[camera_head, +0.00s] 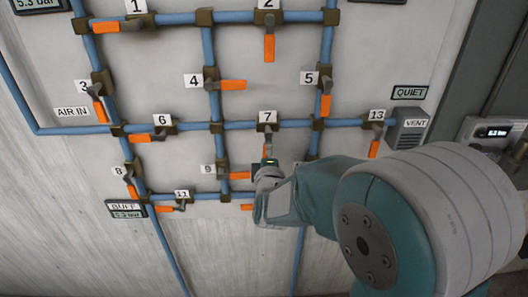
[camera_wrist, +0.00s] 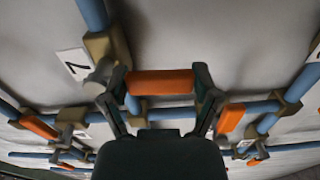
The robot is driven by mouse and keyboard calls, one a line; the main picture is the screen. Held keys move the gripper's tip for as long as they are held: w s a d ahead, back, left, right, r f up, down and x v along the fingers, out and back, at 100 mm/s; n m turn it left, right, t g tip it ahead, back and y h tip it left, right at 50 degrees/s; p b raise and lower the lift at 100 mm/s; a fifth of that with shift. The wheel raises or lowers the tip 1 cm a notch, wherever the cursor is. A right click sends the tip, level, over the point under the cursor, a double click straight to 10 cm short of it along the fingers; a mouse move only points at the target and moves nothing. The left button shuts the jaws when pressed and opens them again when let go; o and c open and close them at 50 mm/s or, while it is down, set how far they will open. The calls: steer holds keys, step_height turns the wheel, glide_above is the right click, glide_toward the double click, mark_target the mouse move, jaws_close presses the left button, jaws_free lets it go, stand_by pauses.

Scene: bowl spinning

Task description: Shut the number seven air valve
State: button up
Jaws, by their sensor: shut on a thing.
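The number seven valve (camera_head: 267,128) sits on a horizontal blue pipe under its white "7" label (camera_head: 267,117). Its lever hangs down, across the pipe, with an orange grip (camera_head: 267,150). My gripper (camera_head: 265,165) is at the lower end of this lever and partly hides it. In the wrist view the orange grip (camera_wrist: 160,83) spans between the two fingers of my gripper (camera_wrist: 160,90), which are shut on it. The label "7" (camera_wrist: 73,65) and the brown valve body (camera_wrist: 103,50) show to the left there.
Other orange-levered valves surround it: four (camera_head: 233,85) and five (camera_head: 326,105) above, nine (camera_head: 240,175) lower left, thirteen (camera_head: 375,148) to the right. A grey vent box (camera_head: 408,130) is on the right. My arm covers the lower right of the panel.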

steer(key=shift+d+f+n, duration=0.1)
steer(key=shift+f+n, duration=0.1)
steer(key=shift+n, duration=0.3)
steer(key=o, duration=1)
steer(key=shift+o, duration=0.7)
steer(key=shift+f, duration=0.1)
steer(key=s, duration=0.7)
steer(key=shift+s+a, duration=0.25)
steer(key=shift+a, duration=0.05)
